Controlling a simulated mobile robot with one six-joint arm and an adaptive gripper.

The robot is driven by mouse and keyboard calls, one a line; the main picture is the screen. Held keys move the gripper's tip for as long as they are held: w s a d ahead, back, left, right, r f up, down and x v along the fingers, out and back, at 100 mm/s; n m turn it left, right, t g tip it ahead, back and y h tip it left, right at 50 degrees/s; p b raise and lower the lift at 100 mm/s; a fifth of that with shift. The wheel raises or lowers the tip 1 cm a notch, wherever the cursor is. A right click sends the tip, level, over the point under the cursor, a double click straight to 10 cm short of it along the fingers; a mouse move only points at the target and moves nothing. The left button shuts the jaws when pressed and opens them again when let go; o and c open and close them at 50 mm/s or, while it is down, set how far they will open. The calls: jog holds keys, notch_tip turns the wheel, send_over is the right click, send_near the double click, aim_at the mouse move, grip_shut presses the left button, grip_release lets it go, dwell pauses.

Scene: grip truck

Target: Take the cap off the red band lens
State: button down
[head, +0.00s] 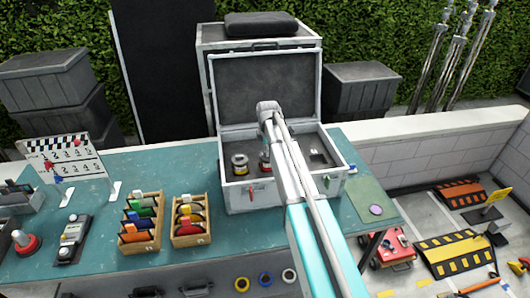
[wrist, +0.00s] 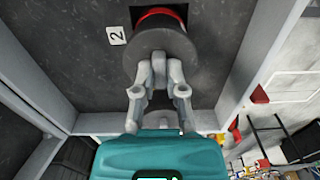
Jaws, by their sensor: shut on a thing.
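The red band lens (head: 264,167) sits in the open case, partly hidden by my arm in the head view. In the wrist view its red band (wrist: 160,15) shows at the top edge, in a dark square slot. The black cap (wrist: 186,42) is at the near end of the lens, and I see no clear gap between them. My gripper (wrist: 160,62) is shut on the cap.
The case walls and raised lid surround the gripper. A green mat with a purple disc (head: 376,210) lies right of the case.

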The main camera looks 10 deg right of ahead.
jog(key=shift+r+p, duration=1.2)
jog(key=shift+r, duration=0.2)
jog(key=s+d+r+p, duration=0.1)
jog(key=s+r+p, duration=0.9)
jog(key=s, duration=0.4)
jog(key=shift+d, duration=0.4)
jog(key=shift+w, duration=0.1)
jog(key=shift+f, duration=0.15)
